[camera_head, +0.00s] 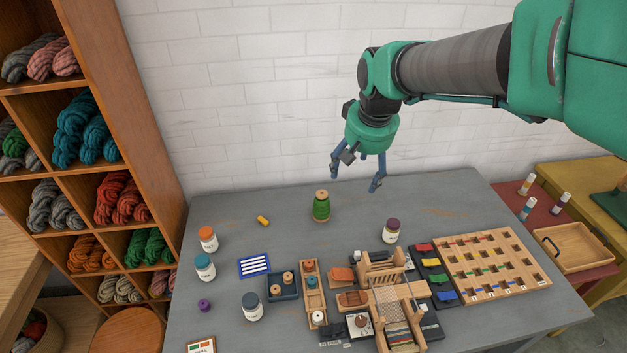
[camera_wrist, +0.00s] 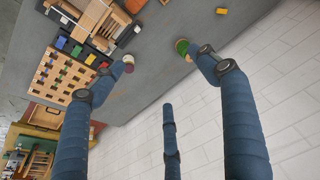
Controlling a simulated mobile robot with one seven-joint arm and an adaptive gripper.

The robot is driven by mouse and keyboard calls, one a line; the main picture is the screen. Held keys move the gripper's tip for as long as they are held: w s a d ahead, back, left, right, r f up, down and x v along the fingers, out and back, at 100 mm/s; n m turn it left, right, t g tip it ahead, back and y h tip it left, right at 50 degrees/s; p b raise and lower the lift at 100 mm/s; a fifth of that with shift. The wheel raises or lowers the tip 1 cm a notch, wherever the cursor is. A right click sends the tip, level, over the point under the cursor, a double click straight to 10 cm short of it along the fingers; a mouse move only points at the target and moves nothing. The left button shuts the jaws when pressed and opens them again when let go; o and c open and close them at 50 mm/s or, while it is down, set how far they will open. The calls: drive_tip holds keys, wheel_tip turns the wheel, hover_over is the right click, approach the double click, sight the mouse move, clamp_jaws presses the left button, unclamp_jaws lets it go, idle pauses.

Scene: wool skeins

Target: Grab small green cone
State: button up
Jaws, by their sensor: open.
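The small green cone (camera_head: 321,208) is a spool of green thread with a wooden top. It stands upright on the grey table toward the back, and it also shows in the wrist view (camera_wrist: 182,47) near the right finger's tip. My gripper (camera_head: 356,175) is open and empty, with blue fingers spread. In the head view it hangs above the back of the table, to the right of and higher than the cone. In the wrist view the fingers (camera_wrist: 165,75) frame table and white wall, and none touches the cone.
A wooden loom (camera_head: 391,300), a pegboard (camera_head: 490,262) and several jars fill the front. The white brick wall (camera_head: 290,95) rises behind the table.

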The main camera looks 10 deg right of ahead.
drive_tip(key=w+f+p, duration=0.3)
drive_tip(key=w, duration=0.7)
drive_tip(key=g+p, duration=0.3)
drive_tip(key=p, duration=0.5)
hover_over(322, 193)
wheel_tip(322, 193, down, 24)
drive_tip(key=shift+s+f, duration=0.1)
drive_tip(key=shift+f, duration=0.7)
drive_tip(key=shift+f, duration=4.25)
drive_tip(key=shift+f, duration=0.15)
drive_tip(key=shift+f, duration=2.45)
